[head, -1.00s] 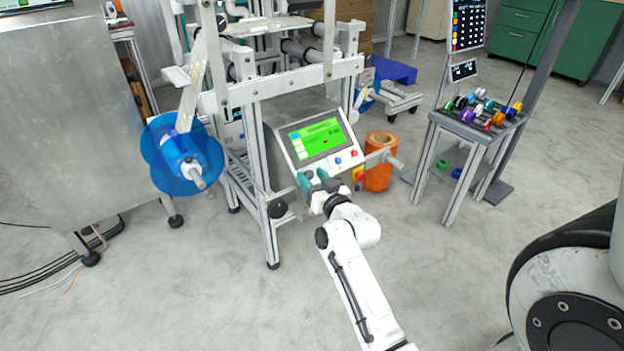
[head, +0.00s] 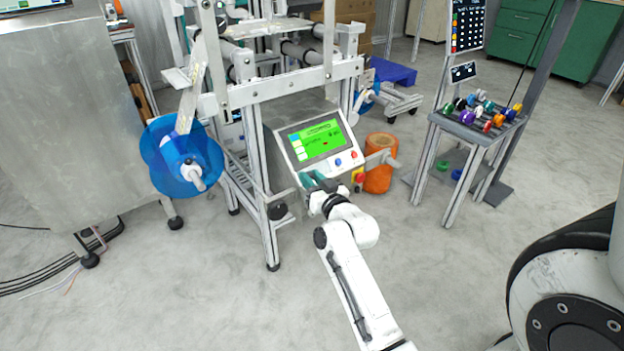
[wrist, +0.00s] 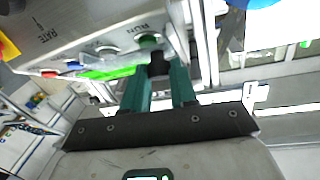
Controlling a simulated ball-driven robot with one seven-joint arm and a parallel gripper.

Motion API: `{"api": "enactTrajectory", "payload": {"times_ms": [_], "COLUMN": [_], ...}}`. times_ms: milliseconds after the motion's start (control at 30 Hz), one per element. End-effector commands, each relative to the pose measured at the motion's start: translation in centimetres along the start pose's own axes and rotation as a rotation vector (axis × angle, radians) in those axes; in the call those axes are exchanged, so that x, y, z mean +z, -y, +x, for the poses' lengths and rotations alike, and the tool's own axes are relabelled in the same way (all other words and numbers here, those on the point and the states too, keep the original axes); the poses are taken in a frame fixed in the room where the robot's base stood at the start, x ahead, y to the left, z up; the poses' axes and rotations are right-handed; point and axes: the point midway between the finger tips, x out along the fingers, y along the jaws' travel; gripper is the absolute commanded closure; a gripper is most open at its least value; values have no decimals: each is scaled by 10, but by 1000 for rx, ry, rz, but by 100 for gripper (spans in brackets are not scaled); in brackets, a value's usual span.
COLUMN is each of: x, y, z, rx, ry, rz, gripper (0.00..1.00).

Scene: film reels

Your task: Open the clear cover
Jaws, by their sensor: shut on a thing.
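My gripper (head: 312,180) has teal fingers and is at the lower left of the tilted control panel (head: 338,170), below its green screen (head: 320,139). In the wrist view, my gripper (wrist: 160,72) is shut on a small dark part (wrist: 159,62) right beside a green button (wrist: 149,40) on the panel face. The label RUN is printed near that button. I cannot clearly make out a clear cover; its outline is not distinct, and the fingers hide part of this area.
A red and yellow switch (head: 359,175) sits at the panel's lower right corner. An orange roll (head: 379,176) stands behind it. A blue reel (head: 181,160) hangs at left. A small table (head: 478,128) with colourful items stands at right.

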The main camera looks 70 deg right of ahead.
Motion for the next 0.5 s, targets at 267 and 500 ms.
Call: {"api": "enactTrajectory", "payload": {"times_ms": [267, 500], "x": [-1, -24], "y": [0, 6], "z": [0, 19], "rx": [1, -1], "ry": [0, 1], "rz": [0, -1], "gripper": [100, 100]}}
